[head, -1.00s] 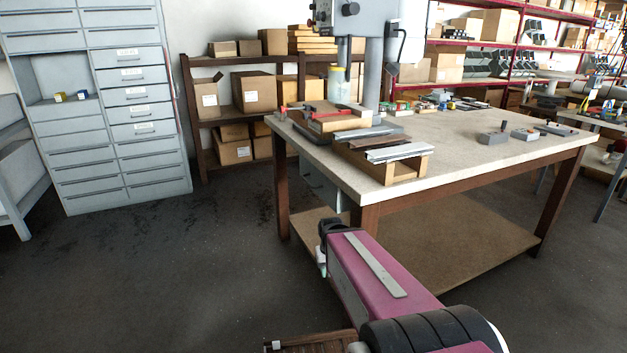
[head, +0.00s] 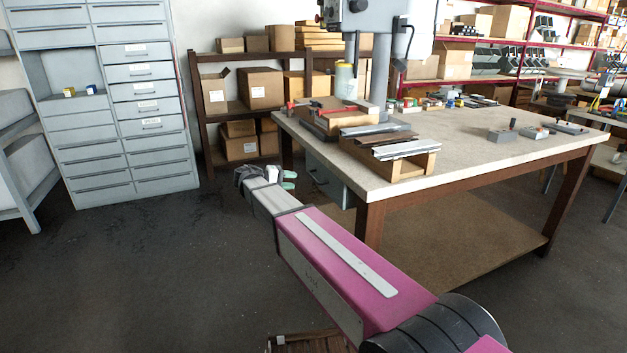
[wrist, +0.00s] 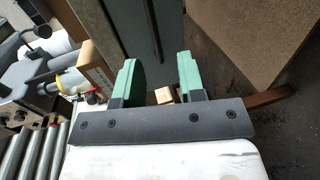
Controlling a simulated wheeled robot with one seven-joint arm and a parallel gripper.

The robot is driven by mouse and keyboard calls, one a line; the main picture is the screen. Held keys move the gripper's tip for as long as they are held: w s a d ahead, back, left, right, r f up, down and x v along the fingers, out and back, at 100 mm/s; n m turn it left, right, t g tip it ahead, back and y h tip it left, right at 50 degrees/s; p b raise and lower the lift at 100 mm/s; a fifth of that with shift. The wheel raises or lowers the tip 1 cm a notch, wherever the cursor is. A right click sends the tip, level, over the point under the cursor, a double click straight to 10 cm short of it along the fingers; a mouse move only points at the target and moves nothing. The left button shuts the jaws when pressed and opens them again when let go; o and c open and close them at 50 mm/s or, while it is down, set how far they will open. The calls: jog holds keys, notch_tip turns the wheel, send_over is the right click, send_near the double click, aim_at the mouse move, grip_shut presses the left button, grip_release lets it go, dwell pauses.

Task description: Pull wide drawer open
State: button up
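A grey drawer unit (head: 328,184) with a handle hangs under the near left end of the workbench; it looks closed. A tall grey cabinet (head: 95,120) at the left holds many flat drawers, which look shut. I cannot tell for sure which drawer is the wide one. My gripper (head: 289,180) is in front of and left of the under-bench unit, apart from it in the head view. In the wrist view its two green fingers (wrist: 158,75) are spread with nothing held between them. A grey panel (wrist: 130,35) shows beyond them.
The workbench (head: 470,150) has a wooden lower shelf (head: 450,235) and legs close to my arm. Grey profiles on a wooden stand (head: 390,160) and a drill press (head: 375,60) are on top. A shelf with boxes (head: 250,90) stands behind. The floor at the left is clear.

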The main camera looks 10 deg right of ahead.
aim_at(313, 177)
jog(key=x, duration=0.6)
jog(key=r+x, duration=0.1)
jog(key=x, duration=0.3)
jog(key=shift+w+d, duration=0.1)
jog(key=shift+w, duration=0.15)
grip_shut()
